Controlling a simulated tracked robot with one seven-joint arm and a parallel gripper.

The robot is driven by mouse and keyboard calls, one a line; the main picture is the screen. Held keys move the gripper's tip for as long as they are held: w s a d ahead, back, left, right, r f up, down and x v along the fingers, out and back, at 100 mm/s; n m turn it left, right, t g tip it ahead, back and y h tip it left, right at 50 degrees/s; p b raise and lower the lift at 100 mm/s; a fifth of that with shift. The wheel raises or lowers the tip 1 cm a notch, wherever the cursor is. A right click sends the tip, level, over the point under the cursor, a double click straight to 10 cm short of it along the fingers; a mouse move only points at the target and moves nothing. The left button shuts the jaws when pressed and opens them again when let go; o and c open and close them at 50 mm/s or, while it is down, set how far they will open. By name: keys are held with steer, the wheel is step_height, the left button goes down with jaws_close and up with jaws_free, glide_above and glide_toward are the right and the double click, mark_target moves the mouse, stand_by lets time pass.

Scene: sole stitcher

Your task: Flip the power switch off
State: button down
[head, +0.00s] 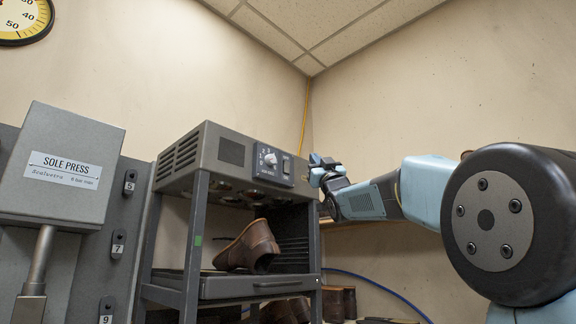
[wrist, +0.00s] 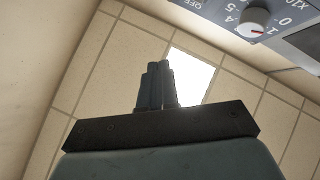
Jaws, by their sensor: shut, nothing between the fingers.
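The grey machine (head: 225,150) has a dark control panel (head: 266,176) on its front. The panel carries a white dial (head: 270,159) and, to its right, a small dark switch (head: 287,166); its position is too small to tell. My gripper (head: 315,168) is just right of the panel in the head view; I cannot tell whether it touches the machine. In the wrist view my gripper (wrist: 161,84) has its fingers together, with nothing between them. The dial (wrist: 256,22) and part of an "OFF" label show there at the top right. The switch is not clearly visible there.
A brown shoe (head: 250,248) sits on the machine's shelf (head: 240,287) under the hood. More shoes (head: 338,303) stand below. A sole press (head: 62,165) stands at the left. A blue hose (head: 380,280) runs along the wall.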

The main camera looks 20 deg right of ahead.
steer(key=w+a, duration=0.4)
steer(key=w, duration=0.2)
steer(key=shift+w+r, duration=0.4)
steer(key=shift+r, duration=0.05)
stand_by(1.9)
steer(key=shift+w+a+r, duration=0.15)
steer(key=shift+w, duration=0.15)
steer(key=shift+w+a, duration=0.15)
steer(key=shift+w, duration=0.1)
stand_by(0.8)
steer(key=shift+s, duration=0.15)
steer(key=shift+s+d, duration=0.35)
steer(key=shift+s, duration=0.1)
steer(key=shift+s+d+f, duration=0.1)
steer(key=shift+s+d, duration=0.3)
steer(key=shift+s, duration=0.35)
steer(key=shift+s+d+f, duration=0.15)
steer(key=shift+s+d, duration=0.3)
steer(key=shift+s, duration=0.25)
steer(key=shift+s+d+f, duration=0.1)
steer(key=shift+s+d, duration=0.3)
steer(key=shift+s, duration=0.35)
